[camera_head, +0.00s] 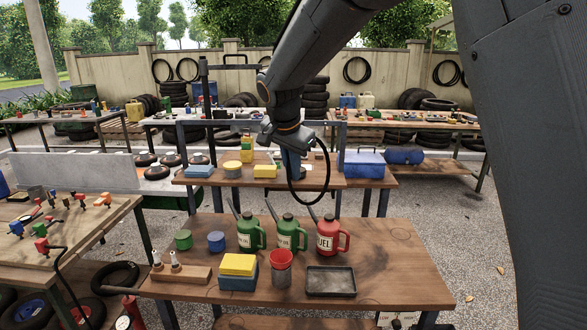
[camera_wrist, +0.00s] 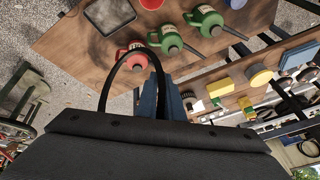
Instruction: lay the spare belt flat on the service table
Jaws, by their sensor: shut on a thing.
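My gripper (camera_head: 290,172) hangs from the arm above the far part of the front wooden table and is shut on a thin black belt loop (camera_head: 329,170). The belt hangs upright as an open loop, clear of the tabletop.
Green oil cans (camera_head: 250,235) and a red fuel can (camera_head: 327,238) stand mid-table. A second bench (camera_head: 215,181) with a blue toolbox (camera_head: 364,164) stands behind.

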